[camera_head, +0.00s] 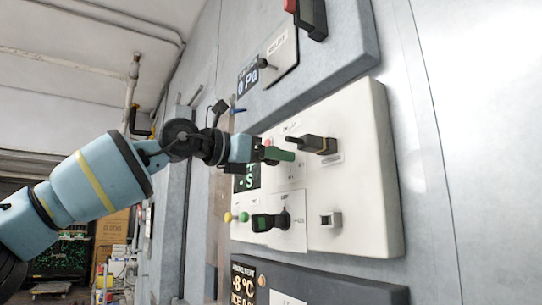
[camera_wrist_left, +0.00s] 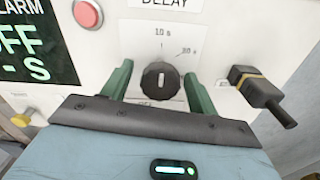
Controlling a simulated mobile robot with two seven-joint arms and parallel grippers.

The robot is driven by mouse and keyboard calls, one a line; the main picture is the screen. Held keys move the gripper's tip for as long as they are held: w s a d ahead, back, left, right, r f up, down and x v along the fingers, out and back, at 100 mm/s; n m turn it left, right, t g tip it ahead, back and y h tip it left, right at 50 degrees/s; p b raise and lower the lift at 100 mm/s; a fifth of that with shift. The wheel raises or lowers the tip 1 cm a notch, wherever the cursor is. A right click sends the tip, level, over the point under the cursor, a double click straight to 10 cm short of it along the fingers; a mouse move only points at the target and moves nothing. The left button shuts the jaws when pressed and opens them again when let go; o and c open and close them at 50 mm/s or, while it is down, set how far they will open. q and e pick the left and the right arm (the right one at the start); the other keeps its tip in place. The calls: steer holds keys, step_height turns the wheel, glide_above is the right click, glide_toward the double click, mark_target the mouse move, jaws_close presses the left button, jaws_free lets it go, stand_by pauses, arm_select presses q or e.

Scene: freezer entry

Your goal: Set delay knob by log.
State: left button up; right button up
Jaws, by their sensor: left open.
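The black delay knob (camera_wrist_left: 160,80) sits on the cream panel under a "DELAY" label, with a white mark that looks roughly upright. A "10 s" mark is above it and another mark, hard to read, is at its upper right. My left gripper (camera_wrist_left: 158,92) is open, with one green finger on each side of the knob; I cannot tell whether they touch it. In the head view my left gripper (camera_head: 280,153) is at the panel (camera_head: 365,190) and hides the knob. A display (camera_wrist_left: 35,45) reads "ALARM OFF - S". My right gripper is not in view.
A red button (camera_wrist_left: 88,13) is left of the knob. A black-and-yellow lever switch (camera_head: 318,144) sticks out close to its right. Below are a black-and-green switch (camera_head: 270,222) and a small metal fitting (camera_head: 330,219). A lower unit reads "-8 °C" (camera_head: 243,283).

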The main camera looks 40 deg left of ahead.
arm_select(q)
steer(key=c, duration=1)
steer(key=shift+w, duration=0.1)
